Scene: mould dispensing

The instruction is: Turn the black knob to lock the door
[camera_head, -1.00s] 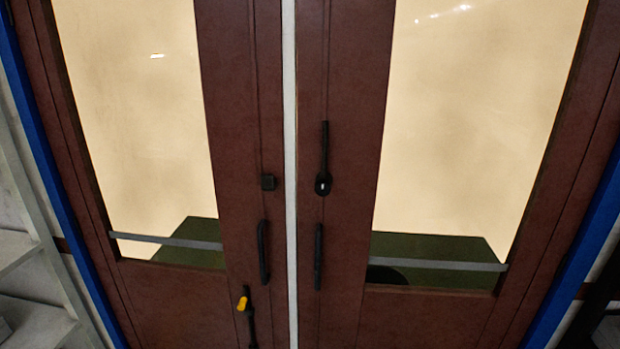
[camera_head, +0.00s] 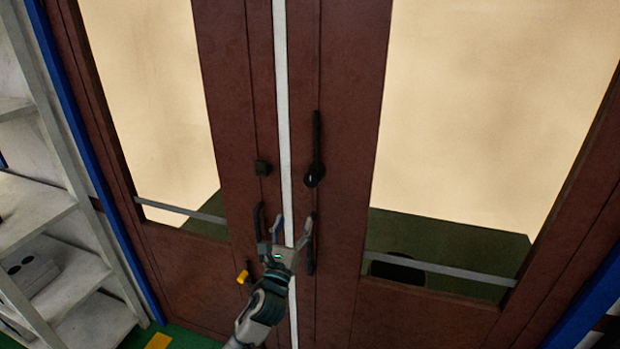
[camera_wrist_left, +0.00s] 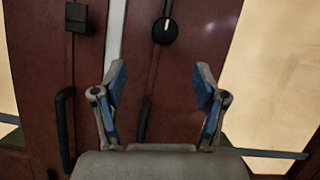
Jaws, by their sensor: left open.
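The round black knob (camera_head: 314,176) is on the right leaf of the brown double door (camera_head: 345,120). A long black bar stands upright above it. In the wrist view the knob (camera_wrist_left: 166,31) carries a white mark pointing up. My left gripper (camera_head: 288,228) is open and empty, below the knob and apart from it, in front of the door handles. In the wrist view its two blue-padded fingers (camera_wrist_left: 161,78) are spread, with the knob beyond and above them. My right gripper is in neither view.
A small black block (camera_head: 262,168) is on the left leaf. Black pull handles (camera_head: 256,218) flank the white centre gap (camera_head: 283,100); my gripper partly hides them. A yellow-tipped lever (camera_head: 243,277) is lower left. White shelves (camera_head: 35,205) stand at the left.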

